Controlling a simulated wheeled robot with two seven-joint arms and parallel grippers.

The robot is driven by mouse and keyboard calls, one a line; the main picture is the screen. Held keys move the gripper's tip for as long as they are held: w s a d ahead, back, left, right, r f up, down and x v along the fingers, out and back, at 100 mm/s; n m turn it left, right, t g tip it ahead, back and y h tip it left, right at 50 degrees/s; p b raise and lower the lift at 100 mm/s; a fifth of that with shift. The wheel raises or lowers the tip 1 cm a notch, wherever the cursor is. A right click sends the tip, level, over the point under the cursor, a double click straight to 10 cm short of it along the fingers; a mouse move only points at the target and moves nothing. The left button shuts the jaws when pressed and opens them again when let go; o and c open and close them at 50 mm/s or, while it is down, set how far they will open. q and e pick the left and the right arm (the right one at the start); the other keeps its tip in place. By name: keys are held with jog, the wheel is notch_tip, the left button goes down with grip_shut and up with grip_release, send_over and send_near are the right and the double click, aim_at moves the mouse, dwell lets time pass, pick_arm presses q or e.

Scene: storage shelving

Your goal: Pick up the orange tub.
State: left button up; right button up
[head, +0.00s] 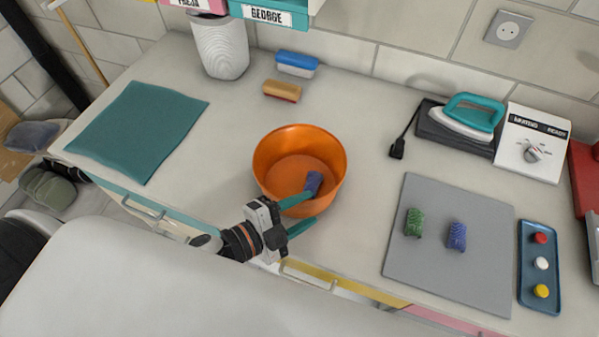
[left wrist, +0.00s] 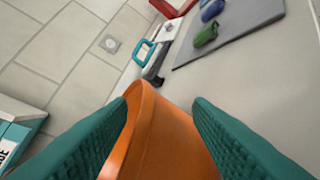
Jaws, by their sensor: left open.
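The orange tub (head: 290,142) stands upright on the counter, left of the grey mat. A small blue-purple item (head: 313,183) shows inside it near the front right wall. My left gripper (head: 312,210) is at the tub's front right side, its teal fingers apart. One finger overlaps the tub's rim in the head view. In the left wrist view the tub's wall (left wrist: 160,140) lies between the two open fingers (left wrist: 160,115). I cannot tell whether either finger touches the wall. My right gripper is not in view.
The grey mat (head: 420,270) holds a green item (head: 414,222) and a blue item (head: 457,236). A blue tray (head: 540,300) is at far right. An iron (head: 470,115), brush (head: 282,90) and teal mat (head: 135,130) lie around. The counter between tub and grey mat is clear.

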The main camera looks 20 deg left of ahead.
aim_at(319, 199)
pick_arm(q)
jog(key=x, duration=0.1)
jog(key=p+x, duration=0.1)
jog(key=x, duration=0.1)
jog(key=shift+w+a+r, duration=0.1)
jog(key=shift+w, duration=0.45)
jog(key=shift+c, duration=0.4)
